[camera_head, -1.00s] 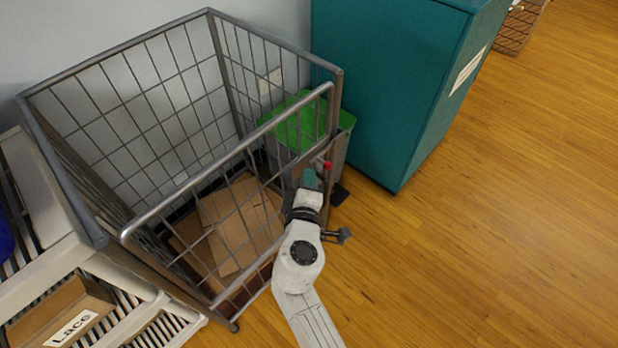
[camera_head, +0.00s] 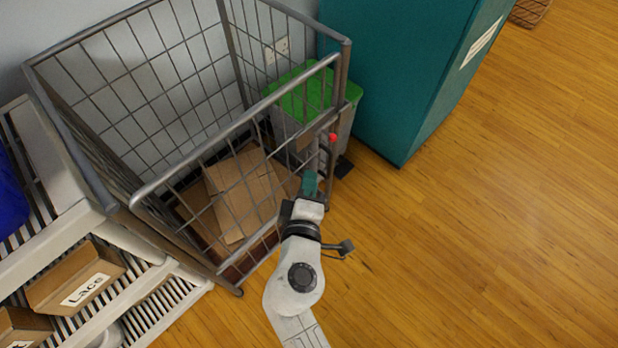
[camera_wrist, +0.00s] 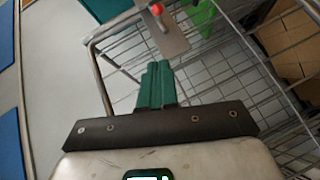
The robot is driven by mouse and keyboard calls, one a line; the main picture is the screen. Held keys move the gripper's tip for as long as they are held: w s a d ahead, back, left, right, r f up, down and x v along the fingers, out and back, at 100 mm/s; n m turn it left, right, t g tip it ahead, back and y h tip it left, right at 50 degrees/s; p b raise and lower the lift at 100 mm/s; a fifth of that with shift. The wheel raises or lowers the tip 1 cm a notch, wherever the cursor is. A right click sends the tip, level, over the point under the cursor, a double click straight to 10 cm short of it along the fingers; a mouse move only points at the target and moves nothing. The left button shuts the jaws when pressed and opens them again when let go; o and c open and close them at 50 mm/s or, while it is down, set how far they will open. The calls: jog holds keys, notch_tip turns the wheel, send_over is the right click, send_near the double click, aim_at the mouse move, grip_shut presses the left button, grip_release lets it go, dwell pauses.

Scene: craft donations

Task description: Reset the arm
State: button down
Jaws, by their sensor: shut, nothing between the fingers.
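My gripper (camera_head: 310,183) is in front of the wire cage's near right corner in the head view. Its teal fingers are shut together with nothing between them, and they also show in the wrist view (camera_wrist: 156,85). The arm stretches up from the bottom of the head view. A red knob (camera_head: 333,137) at the cage corner is just beyond the fingertips. In the wrist view the red knob (camera_wrist: 156,8) sits on a grey plate (camera_wrist: 163,32) ahead of the fingers, with a visible gap.
The wire cage (camera_head: 240,130) holds flattened cardboard (camera_head: 243,195). Behind it are a green-lidded bin (camera_head: 305,93) and a teal cabinet (camera_head: 410,75). A white slatted shelf (camera_head: 50,235) at left carries a box labelled Lace (camera_head: 75,280).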

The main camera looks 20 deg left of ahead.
dwell(0.3)
jog(key=s+d+f+m+g+h, duration=0.1)
jog(key=d+f+m+g+h, duration=0.2)
jog(key=d, duration=0.7)
jog(key=s+d+f+m+g+h, duration=0.1)
jog(key=d+f+m+h, duration=0.1)
jog(key=d+m, duration=0.5)
jog(key=d+f+m+g+h, duration=0.2)
jog(key=d+f+h, duration=0.1)
jog(key=d, duration=0.9)
jog(key=s+d+f+m+g+y, duration=0.15)
jog(key=s+d+m+g, duration=0.35)
jog(key=s, duration=0.5)
jog(key=s+d+m+g+y, duration=0.25)
jog(key=s+d, duration=0.45)
jog(key=s, duration=0.4)
notch_tip(320, 180, up, 13)
jog(key=w+h+p, duration=0.1)
jog(key=p, duration=1.2)
jog(key=shift+f, duration=0.2)
jog(key=shift+w, duration=0.1)
